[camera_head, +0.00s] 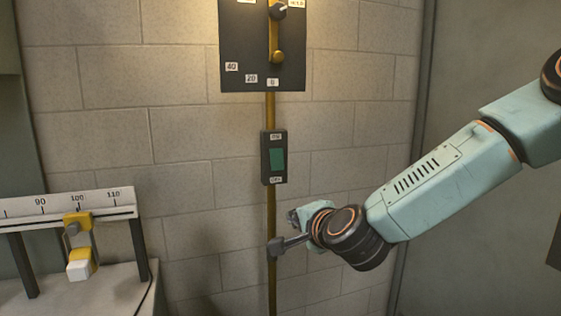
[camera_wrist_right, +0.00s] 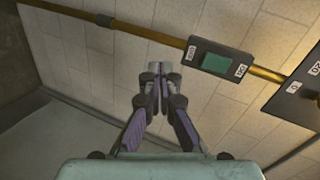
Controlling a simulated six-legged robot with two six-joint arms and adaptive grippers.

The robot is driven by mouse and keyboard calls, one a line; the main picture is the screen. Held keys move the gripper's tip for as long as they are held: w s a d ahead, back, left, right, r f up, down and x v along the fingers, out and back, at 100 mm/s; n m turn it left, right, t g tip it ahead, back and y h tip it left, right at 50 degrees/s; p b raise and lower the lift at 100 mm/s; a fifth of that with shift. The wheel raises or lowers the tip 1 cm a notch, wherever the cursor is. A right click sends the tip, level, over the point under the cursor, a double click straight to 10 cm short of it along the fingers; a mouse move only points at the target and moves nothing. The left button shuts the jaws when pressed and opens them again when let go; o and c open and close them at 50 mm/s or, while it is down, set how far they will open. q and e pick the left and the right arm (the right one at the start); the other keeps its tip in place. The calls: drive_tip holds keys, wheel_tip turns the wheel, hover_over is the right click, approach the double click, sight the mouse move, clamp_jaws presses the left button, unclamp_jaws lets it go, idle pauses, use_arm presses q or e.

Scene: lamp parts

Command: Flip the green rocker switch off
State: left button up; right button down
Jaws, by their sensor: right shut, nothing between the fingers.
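The green rocker switch (camera_head: 277,160) sits in a dark upright box on a vertical brass pipe on the wall. It has a small label above and below; I cannot tell which way the rocker is tipped. In the right wrist view the rocker (camera_wrist_right: 216,62) lies right of the fingertips, clear of them. My right gripper (camera_head: 293,215) is below and slightly right of the box, apart from it. In the right wrist view this gripper (camera_wrist_right: 154,72) is shut and empty, fingertips together. My left gripper is not in view.
A dark dial panel (camera_head: 240,45) with a brass lever hangs above the switch. The brass pipe (camera_head: 270,112) runs down the wall behind both. At lower left stands a white scale (camera_head: 58,207) with a yellow slider (camera_head: 77,222). The wall around the switch box is clear.

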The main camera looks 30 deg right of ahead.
use_arm(q)
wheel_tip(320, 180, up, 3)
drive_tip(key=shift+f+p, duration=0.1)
drive_tip(key=shift+p, duration=0.75)
use_arm(e)
wheel_tip(320, 180, up, 8)
drive_tip(key=d+m+t, duration=0.1)
drive_tip(key=m, duration=0.1)
drive_tip(key=shift+w+d+r+m+h, duration=0.2)
drive_tip(key=shift+w+d+m+h, duration=0.1)
drive_tip(key=shift+d+h, duration=0.1)
drive_tip(key=b, duration=0.6)
approach(277, 159)
drive_tip(key=w+d+f, duration=0.1)
drive_tip(key=w+f, duration=0.4)
drive_tip(key=w, duration=0.1)
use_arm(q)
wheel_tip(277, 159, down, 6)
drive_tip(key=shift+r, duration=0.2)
use_arm(e)
drive_tip(key=shift+s+d+r, duration=0.1)
drive_tip(key=shift+r, duration=0.05)
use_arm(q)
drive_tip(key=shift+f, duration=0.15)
use_arm(e)
drive_tip(key=shift+w, duration=0.2)
